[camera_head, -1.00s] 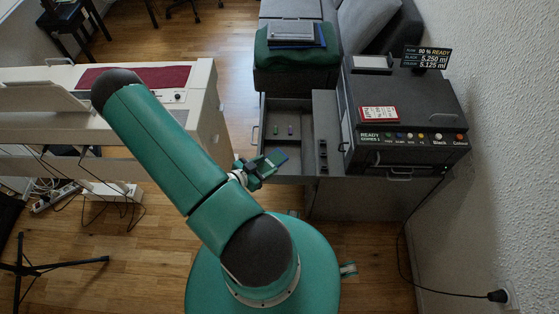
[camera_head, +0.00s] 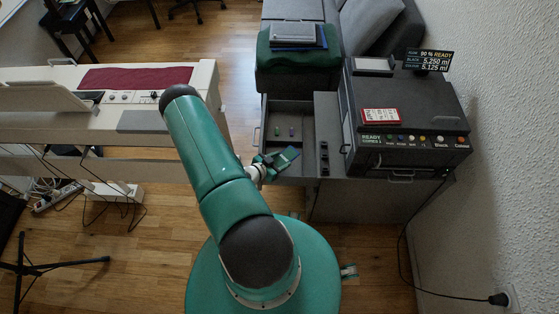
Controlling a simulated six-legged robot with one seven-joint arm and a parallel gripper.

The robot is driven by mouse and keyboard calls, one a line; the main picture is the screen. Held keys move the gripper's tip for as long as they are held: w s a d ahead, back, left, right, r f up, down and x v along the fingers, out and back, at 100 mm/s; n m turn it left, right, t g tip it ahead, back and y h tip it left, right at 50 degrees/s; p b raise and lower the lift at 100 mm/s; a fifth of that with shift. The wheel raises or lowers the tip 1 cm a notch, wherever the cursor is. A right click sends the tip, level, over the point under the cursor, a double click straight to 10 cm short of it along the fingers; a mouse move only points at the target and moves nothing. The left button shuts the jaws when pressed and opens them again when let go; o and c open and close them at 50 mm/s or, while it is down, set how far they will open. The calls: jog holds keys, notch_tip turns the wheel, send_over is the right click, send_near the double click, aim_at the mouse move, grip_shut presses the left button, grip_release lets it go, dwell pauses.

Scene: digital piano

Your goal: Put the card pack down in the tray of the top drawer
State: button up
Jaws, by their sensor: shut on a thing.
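My gripper (camera_head: 273,163) is at the near edge of the open top drawer (camera_head: 289,112), left of the printer. It is shut on the card pack (camera_head: 284,159), a small bluish-teal piece that juts to the upper right; the fingers hide part of it. In the drawer's grey tray area lie a small green item (camera_head: 277,131) and a small purple item (camera_head: 292,131). The gripper and pack show near the drawer's front corner; I cannot tell their height above it.
A dark printer (camera_head: 405,115) with a red-and-white card on it stands on the cabinet at right. A row of small dark items (camera_head: 323,158) lies right of the tray area. A green-covered seat (camera_head: 297,60) is behind the drawer; a white piano (camera_head: 170,123) is at left.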

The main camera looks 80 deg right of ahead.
jog(key=shift+a+f, duration=0.1)
jog(key=shift+f, duration=0.5)
jog(key=o, duration=1.1)
jog(key=shift+w+f, duration=0.1)
jog(key=shift+f, duration=0.05)
jog(key=shift+r, duration=0.45)
jog(key=v, duration=1.2)
jog(key=shift+r, duration=0.35)
